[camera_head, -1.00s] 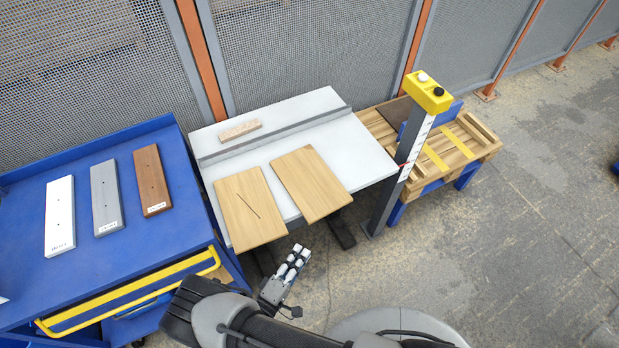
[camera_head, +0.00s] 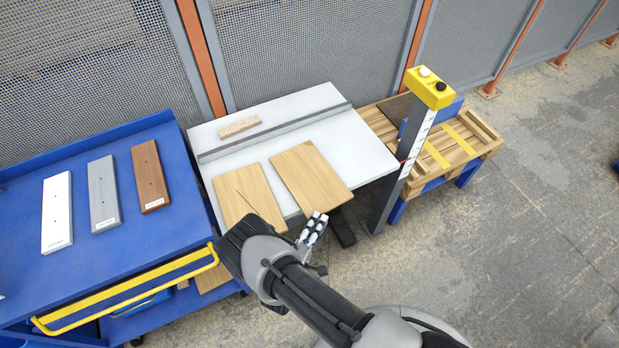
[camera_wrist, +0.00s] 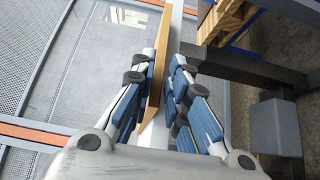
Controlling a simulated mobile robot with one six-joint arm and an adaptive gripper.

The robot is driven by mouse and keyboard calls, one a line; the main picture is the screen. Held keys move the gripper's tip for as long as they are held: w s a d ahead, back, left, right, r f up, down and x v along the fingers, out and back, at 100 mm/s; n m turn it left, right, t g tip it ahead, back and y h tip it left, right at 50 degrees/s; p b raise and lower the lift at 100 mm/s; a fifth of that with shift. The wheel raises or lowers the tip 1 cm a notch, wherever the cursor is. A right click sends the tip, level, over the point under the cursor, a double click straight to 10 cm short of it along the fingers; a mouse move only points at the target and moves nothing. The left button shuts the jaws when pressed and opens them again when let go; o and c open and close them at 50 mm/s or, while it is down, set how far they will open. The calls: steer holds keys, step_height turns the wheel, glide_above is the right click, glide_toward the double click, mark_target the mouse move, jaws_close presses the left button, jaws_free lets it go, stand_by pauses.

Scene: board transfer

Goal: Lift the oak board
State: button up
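Two light oak-coloured boards lie on the white table: a plain right board (camera_head: 310,178) and a left board (camera_head: 240,190) with a thin dark line on it. Both reach past the table's front edge. I cannot tell which one the task means. My gripper (camera_head: 314,226) is at the front edge of the right board. In the wrist view, my gripper (camera_wrist: 168,85) has its blue-padded fingers on both sides of a tan board's edge (camera_wrist: 157,75). The fingers look open, with a slim gap on the right side. Contact on the left side is unclear.
A grey fence rail (camera_head: 275,133) crosses the white table (camera_head: 370,160), with a small wood piece (camera_head: 239,126) behind it. A post with a yellow button box (camera_head: 430,88) stands at right. A blue bench (camera_head: 20,215) at left holds white, grey and brown boards. A pallet (camera_head: 460,150) stands behind the post.

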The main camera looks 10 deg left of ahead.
mark_target(323, 210)
steer(key=b+x, duration=0.1)
steer(key=x, duration=0.3)
steer(key=shift+w, duration=0.4)
steer(key=shift+a, duration=0.1)
steer(key=shift+c, duration=0.6)
jaws_close()
steer(key=shift+r, duration=0.1)
